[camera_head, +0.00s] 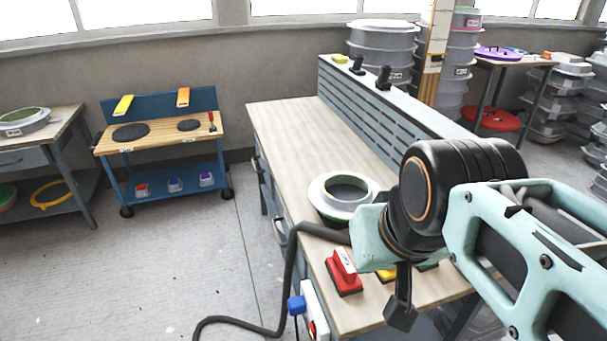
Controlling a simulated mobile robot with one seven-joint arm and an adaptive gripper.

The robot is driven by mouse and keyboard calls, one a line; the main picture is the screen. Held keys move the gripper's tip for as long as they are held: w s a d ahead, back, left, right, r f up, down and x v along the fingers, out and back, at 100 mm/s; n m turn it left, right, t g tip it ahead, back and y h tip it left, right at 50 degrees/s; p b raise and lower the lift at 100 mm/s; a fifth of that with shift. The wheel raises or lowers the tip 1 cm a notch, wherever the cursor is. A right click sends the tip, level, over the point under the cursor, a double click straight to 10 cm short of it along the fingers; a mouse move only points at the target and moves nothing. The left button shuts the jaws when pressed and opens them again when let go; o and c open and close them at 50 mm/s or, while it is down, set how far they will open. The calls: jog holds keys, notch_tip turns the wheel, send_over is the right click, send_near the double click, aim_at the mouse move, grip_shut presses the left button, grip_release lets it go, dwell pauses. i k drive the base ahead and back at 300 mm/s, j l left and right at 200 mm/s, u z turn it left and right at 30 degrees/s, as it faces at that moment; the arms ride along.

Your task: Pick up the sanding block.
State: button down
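A red block with a raised handle and a pale label (343,273) lies on the front end of the wooden bench (300,140); it looks like a sanding block. A yellow piece (385,275) sits to its right, mostly hidden behind my gripper, and a dark green edge shows farther right. My gripper (402,305) hangs to the right of the red block, in front of the yellow piece. Only one dark finger shows clearly, so its opening and anything between the fingers are hidden.
A pale ring-shaped mould (343,196) stands on the bench behind the red block. A slatted grey panel (385,110) runs along the bench's right side. A black hose (289,270) loops off the left edge. Similar small blocks (175,184) sit on a blue cart.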

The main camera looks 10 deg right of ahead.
aim_at(345, 278)
jog(key=z, duration=0.1)
jog(key=i+l+u, duration=0.25)
jog(key=l, duration=0.4)
jog(key=l+u, duration=0.25)
jog(key=l, duration=0.35)
jog(key=j+z, duration=0.25)
jog(key=l+u, duration=0.3)
